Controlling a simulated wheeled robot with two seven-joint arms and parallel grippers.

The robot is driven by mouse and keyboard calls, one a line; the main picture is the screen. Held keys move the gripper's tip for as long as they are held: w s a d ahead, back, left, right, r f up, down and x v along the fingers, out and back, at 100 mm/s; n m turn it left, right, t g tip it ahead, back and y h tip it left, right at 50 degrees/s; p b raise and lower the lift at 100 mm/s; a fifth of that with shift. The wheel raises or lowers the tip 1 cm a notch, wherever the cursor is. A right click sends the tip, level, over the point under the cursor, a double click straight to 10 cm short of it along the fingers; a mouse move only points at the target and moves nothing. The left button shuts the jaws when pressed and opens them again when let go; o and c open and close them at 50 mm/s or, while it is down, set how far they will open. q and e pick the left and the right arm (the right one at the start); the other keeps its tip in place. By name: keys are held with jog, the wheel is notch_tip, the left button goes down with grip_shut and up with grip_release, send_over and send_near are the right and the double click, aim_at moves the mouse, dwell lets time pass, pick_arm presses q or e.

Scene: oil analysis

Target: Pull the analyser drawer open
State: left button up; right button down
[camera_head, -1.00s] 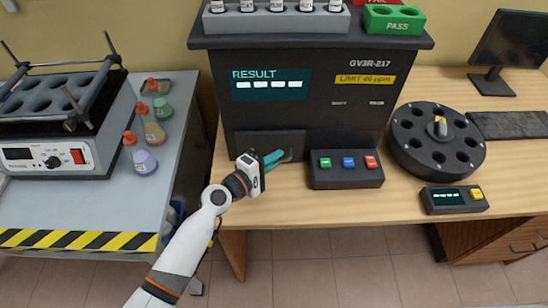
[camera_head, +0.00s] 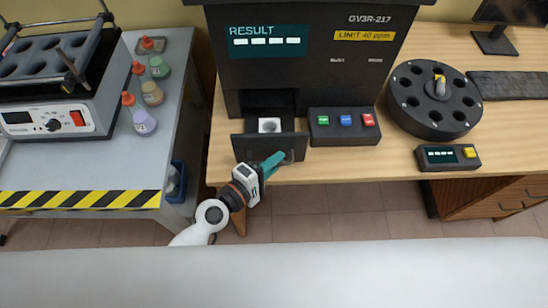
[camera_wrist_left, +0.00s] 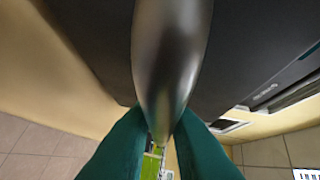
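The black analyser (camera_head: 310,65) stands on the wooden table with its drawer (camera_head: 250,143) pulled out at the lower left. A light square holder with a round dark hole (camera_head: 270,125) shows inside the drawer. My left gripper (camera_head: 279,160) is at the drawer's front. Its teal fingers are closed around the metallic drawer handle (camera_wrist_left: 172,60), which fills the middle of the left wrist view. The fingertips (camera_wrist_left: 160,130) meet at the handle's end. My right gripper is not in view.
A panel with green, blue and red buttons (camera_head: 345,127) sits just right of the drawer. A black round carousel (camera_head: 433,100) and a small display box (camera_head: 448,157) stand further right. A grey bench (camera_head: 90,175) with several bottles is at the left.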

pick_arm(q)
jog(key=o, duration=0.3)
jog(key=shift+a, duration=0.1)
jog(key=b+v, duration=0.3)
jog(key=v, duration=0.9)
jog(key=shift+f, duration=0.1)
